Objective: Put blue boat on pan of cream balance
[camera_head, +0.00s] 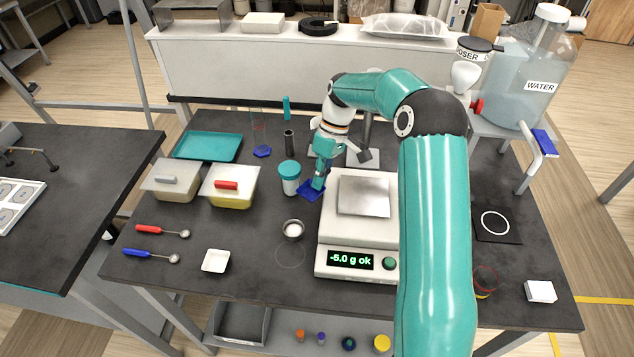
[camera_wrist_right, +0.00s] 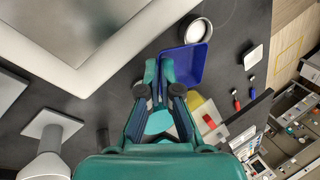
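The blue boat (camera_head: 311,191) is a small open square dish just left of the cream balance (camera_head: 327,222). In the right wrist view the boat (camera_wrist_right: 188,62) is at upper centre. My right gripper (camera_head: 318,184) reaches down to it, and its fingertips (camera_wrist_right: 159,66) are closed together on the boat's near wall. I cannot tell whether the boat touches the table. The balance has a bare square metal pan (camera_head: 363,195), and its display reads -5.0 g ok. The balance also fills the upper left of the wrist view (camera_wrist_right: 95,62). My left gripper is not in view.
A teal-lidded jar (camera_head: 289,178) stands close left of the boat. A round metal dish with white contents (camera_head: 293,230) is in front of it. A white boat (camera_head: 215,261), two spoons and two lidded tubs (camera_head: 231,187) lie farther left. My right arm covers the balance's right side.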

